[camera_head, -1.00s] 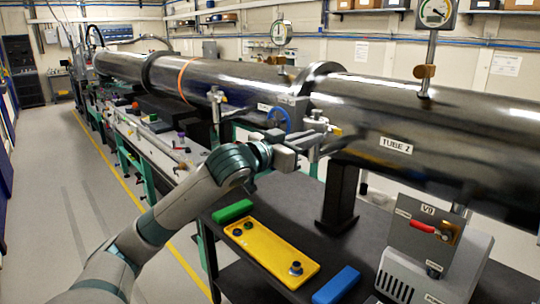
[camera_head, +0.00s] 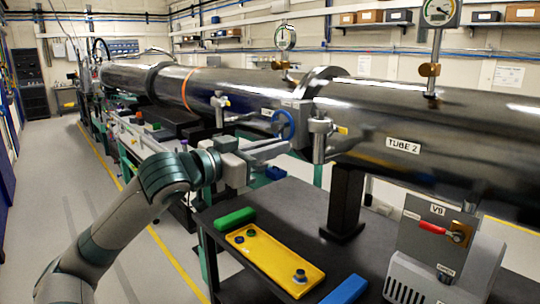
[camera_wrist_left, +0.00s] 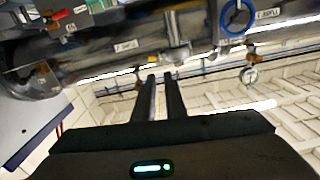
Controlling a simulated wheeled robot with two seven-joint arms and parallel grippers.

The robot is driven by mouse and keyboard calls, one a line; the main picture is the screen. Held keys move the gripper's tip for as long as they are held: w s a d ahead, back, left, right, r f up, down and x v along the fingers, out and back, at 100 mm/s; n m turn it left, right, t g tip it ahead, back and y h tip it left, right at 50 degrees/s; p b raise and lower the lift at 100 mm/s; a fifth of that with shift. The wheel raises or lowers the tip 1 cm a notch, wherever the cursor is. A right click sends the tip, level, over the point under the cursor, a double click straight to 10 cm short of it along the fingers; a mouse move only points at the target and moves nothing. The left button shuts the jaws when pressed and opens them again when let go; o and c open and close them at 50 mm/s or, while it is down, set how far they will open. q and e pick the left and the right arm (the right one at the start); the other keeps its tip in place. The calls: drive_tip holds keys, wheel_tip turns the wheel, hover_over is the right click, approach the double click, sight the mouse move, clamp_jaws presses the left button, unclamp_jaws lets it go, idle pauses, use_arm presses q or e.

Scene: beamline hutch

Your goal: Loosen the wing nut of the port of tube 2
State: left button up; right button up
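Tube 2 (camera_head: 440,125) is the large dark metal pipe at the right, with its name label on the side. Its port (camera_head: 318,138) is an upright metal fitting near the flange. It also shows in the left wrist view (camera_wrist_left: 176,32). I cannot make out its wing nut clearly. My left gripper (camera_head: 278,151) is to the left of the port, apart from it. In the left wrist view its two fingers (camera_wrist_left: 161,76) stand with a gap between them and nothing in it. My right gripper is out of view.
A blue handwheel (camera_head: 283,124) is close beside the port. Below on the dark table (camera_head: 290,205) are a yellow tray (camera_head: 270,260) with small parts, a green block (camera_head: 234,219) and a blue block (camera_head: 345,290). A valve box with a red handle (camera_head: 433,225) stands right.

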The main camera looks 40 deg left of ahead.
use_arm(q)
drive_tip(key=shift+s, duration=0.5)
idle(0.3)
